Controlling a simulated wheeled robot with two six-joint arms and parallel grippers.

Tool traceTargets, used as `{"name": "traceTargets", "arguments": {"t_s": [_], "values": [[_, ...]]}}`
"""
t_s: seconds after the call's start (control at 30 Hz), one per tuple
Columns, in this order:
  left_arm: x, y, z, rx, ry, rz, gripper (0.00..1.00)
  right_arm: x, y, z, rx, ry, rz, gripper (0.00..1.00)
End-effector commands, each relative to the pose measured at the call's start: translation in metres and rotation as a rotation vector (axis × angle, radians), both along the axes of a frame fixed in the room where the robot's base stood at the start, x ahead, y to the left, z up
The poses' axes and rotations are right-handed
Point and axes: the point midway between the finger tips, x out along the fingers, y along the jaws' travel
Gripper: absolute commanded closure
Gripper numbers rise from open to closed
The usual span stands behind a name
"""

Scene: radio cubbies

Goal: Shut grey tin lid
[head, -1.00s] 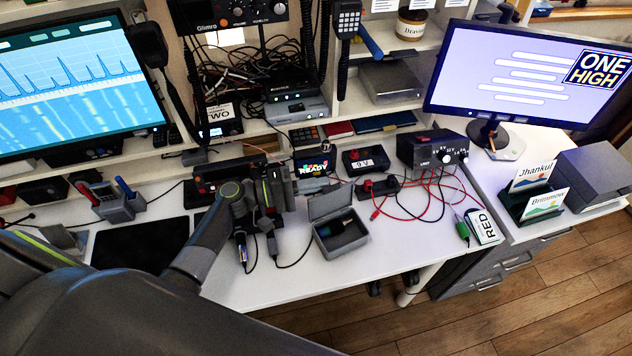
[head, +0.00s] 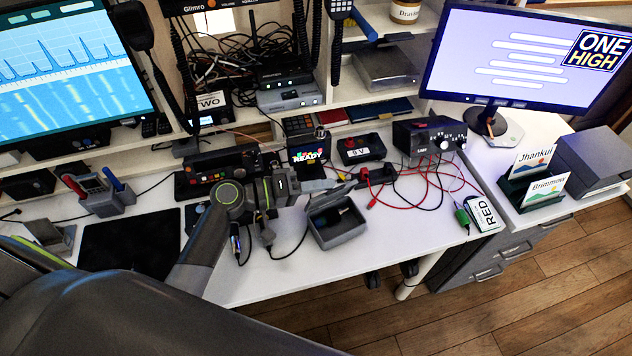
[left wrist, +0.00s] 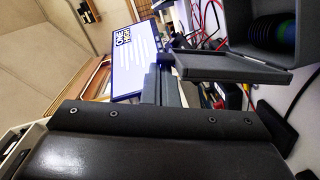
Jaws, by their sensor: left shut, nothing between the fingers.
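The grey tin (head: 338,236) stands on the white desk with its mouth up and a dark item with blue and green inside. Its lid (head: 333,196) is raised at the back hinge and looks nearly edge-on in the head view. In the left wrist view the lid (left wrist: 225,68) is a flat grey panel beside the open tin (left wrist: 284,58). My left gripper (head: 318,186) is shut and empty, close behind the lid; whether it touches cannot be told. In the left wrist view its fingers (left wrist: 165,86) point toward the lid. My right gripper is out of view.
A 9 V box (head: 361,149) and a READY box (head: 308,155) stand behind. Cables lie left of the tin. The desk in front is clear.

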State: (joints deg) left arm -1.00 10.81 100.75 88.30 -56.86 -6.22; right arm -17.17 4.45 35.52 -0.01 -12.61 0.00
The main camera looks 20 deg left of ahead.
Motion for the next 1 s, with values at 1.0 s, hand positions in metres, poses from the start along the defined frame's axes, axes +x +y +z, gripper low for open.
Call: {"name": "traceTargets", "arguments": {"t_s": [1.0], "values": [[-0.033,-0.034,-0.018,0.357,-0.342,-0.001,1.00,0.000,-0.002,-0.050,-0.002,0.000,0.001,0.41]]}}
